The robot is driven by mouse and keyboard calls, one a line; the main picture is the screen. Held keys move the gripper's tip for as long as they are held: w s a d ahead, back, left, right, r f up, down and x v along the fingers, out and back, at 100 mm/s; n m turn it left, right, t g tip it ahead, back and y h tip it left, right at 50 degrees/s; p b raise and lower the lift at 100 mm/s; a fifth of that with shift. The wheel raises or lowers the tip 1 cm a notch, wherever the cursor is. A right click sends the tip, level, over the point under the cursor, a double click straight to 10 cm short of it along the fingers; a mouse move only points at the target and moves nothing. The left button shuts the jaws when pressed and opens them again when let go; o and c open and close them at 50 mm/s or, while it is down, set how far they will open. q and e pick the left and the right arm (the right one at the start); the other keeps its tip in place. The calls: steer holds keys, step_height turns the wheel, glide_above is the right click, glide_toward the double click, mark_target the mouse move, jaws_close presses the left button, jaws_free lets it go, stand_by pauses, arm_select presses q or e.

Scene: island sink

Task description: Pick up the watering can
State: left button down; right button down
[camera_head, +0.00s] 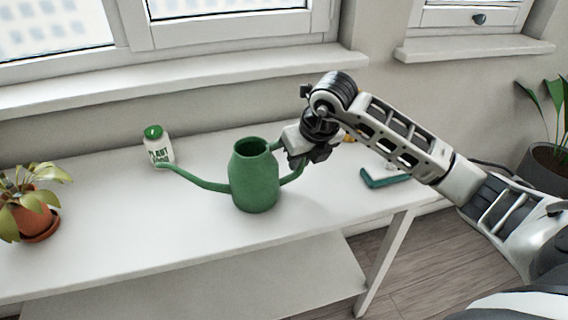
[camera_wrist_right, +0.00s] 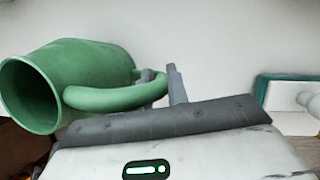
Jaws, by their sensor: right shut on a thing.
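The green watering can (camera_head: 255,180) stands upright on the white table, with its long spout pointing left and its handle on the right. My right gripper (camera_head: 300,160) is at the handle side of the can. In the right wrist view, my right gripper (camera_wrist_right: 165,85) is shut on the handle of the watering can (camera_wrist_right: 75,80), and the can's open mouth faces left. The fingers partly hide the handle. My left gripper is not in view.
A white plant food bottle with a green lid (camera_head: 158,147) stands left of the can. A drooping potted plant (camera_head: 33,205) is at the far left of the white table (camera_head: 140,235). A teal item (camera_head: 385,179) lies near its right end. A window sill (camera_head: 180,80) runs behind.

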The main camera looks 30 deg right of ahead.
steer(key=shift+r, duration=0.15)
steer(key=shift+r, duration=1)
steer(key=s+a+r+p, duration=0.1)
steer(key=s+a+r, duration=0.4)
steer(key=a+r, duration=0.5)
steer(key=shift+a+r, duration=0.4)
steer(key=shift+a, duration=1.1)
steer(key=shift+s, duration=0.1)
